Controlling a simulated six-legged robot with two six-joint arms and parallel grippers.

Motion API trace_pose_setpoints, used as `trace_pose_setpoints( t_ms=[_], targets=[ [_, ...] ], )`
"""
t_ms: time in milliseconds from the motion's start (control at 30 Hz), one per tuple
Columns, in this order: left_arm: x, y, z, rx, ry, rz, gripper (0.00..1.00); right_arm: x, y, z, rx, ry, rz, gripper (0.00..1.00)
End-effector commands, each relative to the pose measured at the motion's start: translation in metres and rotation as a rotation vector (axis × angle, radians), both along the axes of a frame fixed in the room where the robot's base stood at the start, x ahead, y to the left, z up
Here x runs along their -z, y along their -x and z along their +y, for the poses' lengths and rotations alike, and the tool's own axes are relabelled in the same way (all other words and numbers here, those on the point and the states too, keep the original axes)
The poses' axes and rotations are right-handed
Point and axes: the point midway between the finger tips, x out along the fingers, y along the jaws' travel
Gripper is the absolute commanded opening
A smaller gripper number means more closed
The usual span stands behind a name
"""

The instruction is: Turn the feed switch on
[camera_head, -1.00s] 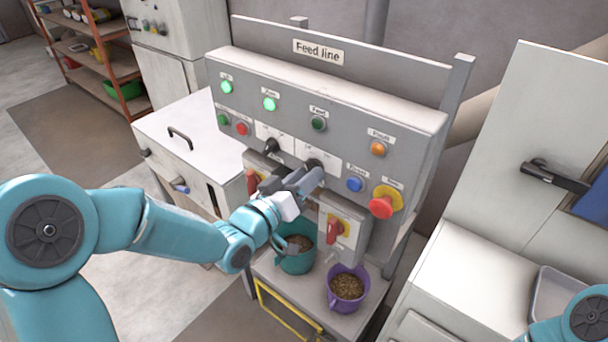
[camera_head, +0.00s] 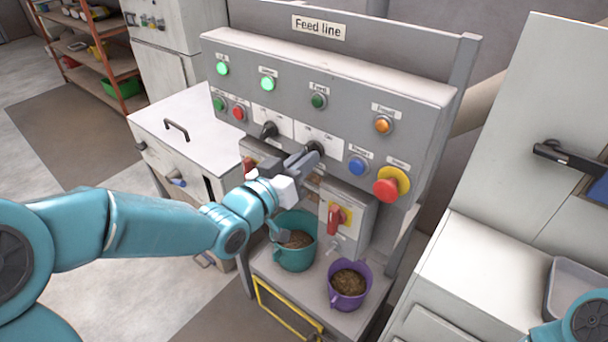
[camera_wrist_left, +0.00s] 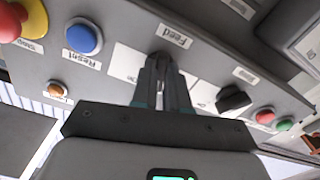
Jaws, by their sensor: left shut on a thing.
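The feed switch (camera_head: 316,147) is a dark rotary knob on a white plate on the grey "Feed line" panel. My left gripper (camera_head: 305,156) reaches it from the front left and is shut on its knob. In the left wrist view the fingertips (camera_wrist_left: 161,62) meet at the knob just below the "Feed" label (camera_wrist_left: 172,37). The fingers hide most of the knob, so its angle is hard to tell. The Feed lamp (camera_head: 318,101) above it is dark green and looks unlit. My right gripper is not in view.
A second black knob (camera_head: 268,130) sits left of the feed switch. A blue button (camera_head: 357,167) and red emergency button (camera_head: 386,188) are to its right. A red-handled box (camera_head: 346,214), a teal bucket (camera_head: 293,257) and a purple bucket (camera_head: 348,291) are below.

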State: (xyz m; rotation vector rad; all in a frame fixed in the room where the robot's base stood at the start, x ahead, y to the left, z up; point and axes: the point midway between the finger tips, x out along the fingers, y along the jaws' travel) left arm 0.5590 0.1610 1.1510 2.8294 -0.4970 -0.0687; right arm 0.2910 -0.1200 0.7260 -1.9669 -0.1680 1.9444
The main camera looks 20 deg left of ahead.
Motion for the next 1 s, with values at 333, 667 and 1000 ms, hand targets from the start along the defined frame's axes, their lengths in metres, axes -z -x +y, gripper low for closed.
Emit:
trace_pose_setpoints(
  t_ms=[333, 667, 1000],
  targets=[
    [0.008, 0.0, 0.001, 0.0, -0.308, -0.118, 0.0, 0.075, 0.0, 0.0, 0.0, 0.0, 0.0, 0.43],
    [0.005, -0.001, 0.002, -0.001, -0.565, -0.208, 0.0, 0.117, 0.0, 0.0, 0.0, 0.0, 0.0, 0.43],
    [0.002, -0.001, 0.003, 0.0, -0.721, -0.262, 0.0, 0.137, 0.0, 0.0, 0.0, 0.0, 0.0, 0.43]
  ],
)
